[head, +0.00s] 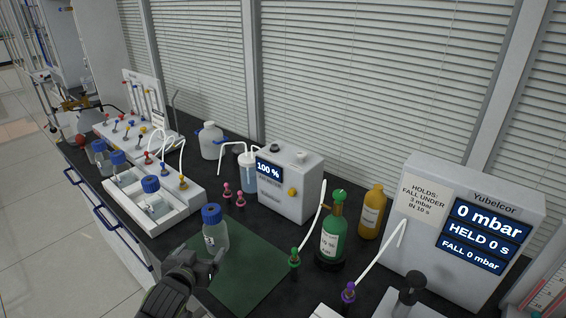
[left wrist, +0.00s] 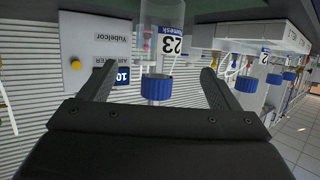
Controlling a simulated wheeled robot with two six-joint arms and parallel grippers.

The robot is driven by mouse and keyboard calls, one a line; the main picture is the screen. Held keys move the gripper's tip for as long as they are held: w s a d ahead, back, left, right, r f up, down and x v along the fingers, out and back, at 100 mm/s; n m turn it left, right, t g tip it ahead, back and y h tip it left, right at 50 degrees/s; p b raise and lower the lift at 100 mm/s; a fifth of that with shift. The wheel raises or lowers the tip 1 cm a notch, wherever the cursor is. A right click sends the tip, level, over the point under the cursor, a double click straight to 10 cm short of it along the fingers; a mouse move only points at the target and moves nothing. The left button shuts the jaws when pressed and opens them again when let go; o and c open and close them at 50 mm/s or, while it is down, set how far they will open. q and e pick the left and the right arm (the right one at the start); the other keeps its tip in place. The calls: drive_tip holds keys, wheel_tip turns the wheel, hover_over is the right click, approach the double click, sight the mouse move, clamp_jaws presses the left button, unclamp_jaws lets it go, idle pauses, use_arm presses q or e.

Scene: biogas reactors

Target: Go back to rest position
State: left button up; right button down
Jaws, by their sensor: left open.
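My left gripper (head: 196,262) comes in from the bottom of the head view. It is open and stands just in front of a clear bottle (head: 214,236) with a blue cap. The bottle is upright at the edge of the green mat (head: 262,262). In the left wrist view, which is upside down, the two spread fingers of my left gripper (left wrist: 158,78) show, with the blue cap (left wrist: 157,87) and the label 23 between them in the picture. I see a gap on both sides of the cap. My right gripper is not in view.
A white rack (head: 183,205) with another blue-capped bottle stands left of the mat. Behind are a grey box reading 100 % (head: 290,185), a green bottle (head: 333,235) and an amber bottle (head: 372,214). A pressure display box (head: 430,262) stands at right. Tubes and coloured connectors lie between.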

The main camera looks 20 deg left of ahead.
use_arm(q)
drive_tip(key=s+d+f+m+g, duration=0.1)
drive_tip(key=s+d+f+g, duration=0.15)
drive_tip(key=s, duration=0.65)
drive_tip(key=s+d+f+g, duration=0.15)
drive_tip(key=s+g, duration=0.25)
drive_tip(key=s, duration=0.6)
drive_tip(key=s+d+f+m+g, duration=0.1)
drive_tip(key=s+d+f+g, duration=0.2)
drive_tip(key=s, duration=0.6)
drive_tip(key=a+f+g+h, duration=0.1)
drive_tip(key=a+f+g, duration=0.15)
drive_tip(key=f, duration=2.35)
drive_tip(key=s+f, duration=1.4)
drive_tip(key=s, duration=0.1)
drive_tip(key=shift+d+f+g+h, duration=0.25)
drive_tip(key=shift+d+g+h, duration=0.05)
drive_tip(key=shift+d, duration=0.15)
